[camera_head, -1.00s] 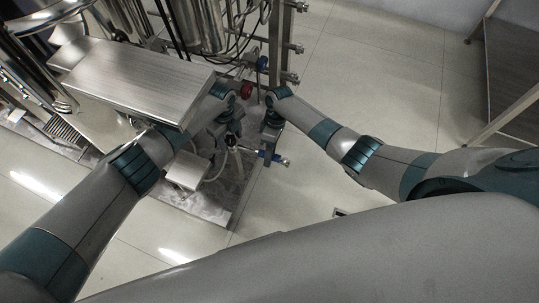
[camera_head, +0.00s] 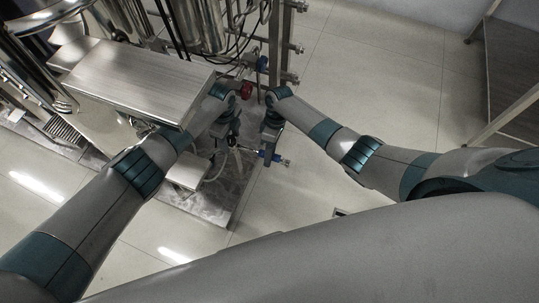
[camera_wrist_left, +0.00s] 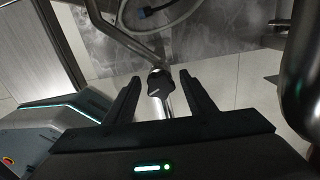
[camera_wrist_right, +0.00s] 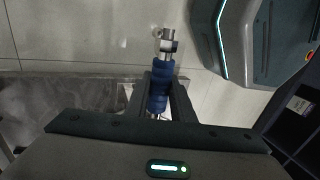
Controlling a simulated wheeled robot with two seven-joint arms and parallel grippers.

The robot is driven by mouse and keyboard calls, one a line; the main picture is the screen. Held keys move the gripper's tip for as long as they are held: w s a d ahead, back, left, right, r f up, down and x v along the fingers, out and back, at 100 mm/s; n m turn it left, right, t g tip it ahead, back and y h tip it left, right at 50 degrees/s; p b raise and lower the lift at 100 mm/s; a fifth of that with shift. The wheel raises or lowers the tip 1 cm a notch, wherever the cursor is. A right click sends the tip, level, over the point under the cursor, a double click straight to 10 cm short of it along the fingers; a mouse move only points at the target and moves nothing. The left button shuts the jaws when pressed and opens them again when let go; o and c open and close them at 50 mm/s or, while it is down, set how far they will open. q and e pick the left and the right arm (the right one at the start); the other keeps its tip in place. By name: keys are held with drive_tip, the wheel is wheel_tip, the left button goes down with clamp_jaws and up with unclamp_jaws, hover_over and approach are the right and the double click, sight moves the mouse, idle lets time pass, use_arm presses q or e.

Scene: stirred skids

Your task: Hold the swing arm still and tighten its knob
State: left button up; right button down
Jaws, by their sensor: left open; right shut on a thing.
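The black knob (camera_wrist_left: 160,81) shows in the left wrist view, on a metal shaft with bent metal tubing behind it. My left gripper (camera_wrist_left: 160,77) is open, with one finger on each side of the knob and gaps between. In the head view, my left gripper (camera_head: 232,143) hides the knob. The swing arm (camera_wrist_right: 167,42) is a metal rod with a blue sleeve (camera_wrist_right: 158,92). My right gripper (camera_wrist_right: 161,78) is shut on the blue sleeve. In the head view, my right gripper (camera_head: 268,153) is beside the sleeve's blue end (camera_head: 281,160).
A steel box (camera_head: 140,80) stands left of my grippers, close to my left forearm. A red handwheel (camera_head: 246,90) and an upright post with pipes (camera_head: 288,45) are behind. The tiled floor (camera_head: 370,80) at right is clear. A steel rack stands at far right.

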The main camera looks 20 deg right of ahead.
use_arm(q)
drive_tip(key=c, duration=0.9)
drive_tip(key=shift+c, duration=0.2)
drive_tip(key=m, duration=0.6)
drive_tip(key=shift+m, duration=0.4)
drive_tip(key=o, duration=0.9)
drive_tip(key=shift+c, duration=0.2)
